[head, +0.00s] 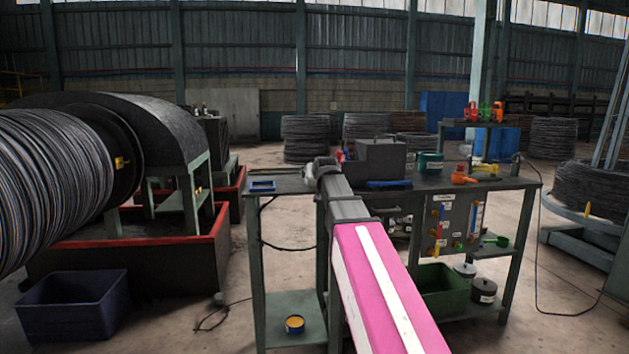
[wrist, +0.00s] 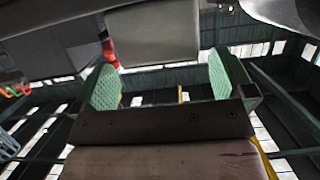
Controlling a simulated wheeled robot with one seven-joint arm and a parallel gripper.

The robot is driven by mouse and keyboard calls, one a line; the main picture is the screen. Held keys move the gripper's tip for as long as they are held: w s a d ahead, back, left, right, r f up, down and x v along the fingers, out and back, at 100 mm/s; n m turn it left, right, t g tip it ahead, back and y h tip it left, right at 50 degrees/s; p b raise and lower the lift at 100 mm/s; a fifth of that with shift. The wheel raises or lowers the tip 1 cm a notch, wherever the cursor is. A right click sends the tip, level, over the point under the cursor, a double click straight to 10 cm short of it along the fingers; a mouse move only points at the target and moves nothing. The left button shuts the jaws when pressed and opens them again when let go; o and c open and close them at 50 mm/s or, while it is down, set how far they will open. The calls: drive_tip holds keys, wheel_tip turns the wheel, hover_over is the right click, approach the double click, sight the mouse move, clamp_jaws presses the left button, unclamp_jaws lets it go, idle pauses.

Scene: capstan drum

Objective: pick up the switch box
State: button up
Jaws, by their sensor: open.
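A plain light grey box (wrist: 155,38), which I take for the switch box, shows upside down in the wrist view. It lies just past the fingertips and roughly in line with the gap between them. My gripper (wrist: 162,72) is open, its two green-padded fingers apart with nothing between them. In the head view my gripper (head: 322,168) is over the left part of the workbench (head: 425,187). My wrist hides its fingers and the light grey box there. I cannot tell the exact distance to the box.
A large dark grey block (head: 382,160) stands right of my gripper, with a small red part (head: 340,156) between. A blue tray (head: 262,185) is on the bench's left end. A dark green box (head: 430,161) and an orange item (head: 462,176) stand farther right.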

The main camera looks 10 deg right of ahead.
drive_tip(key=x, duration=0.4)
drive_tip(key=shift+w, duration=0.35)
drive_tip(key=shift+c, duration=0.3)
drive_tip(key=c, duration=1.2)
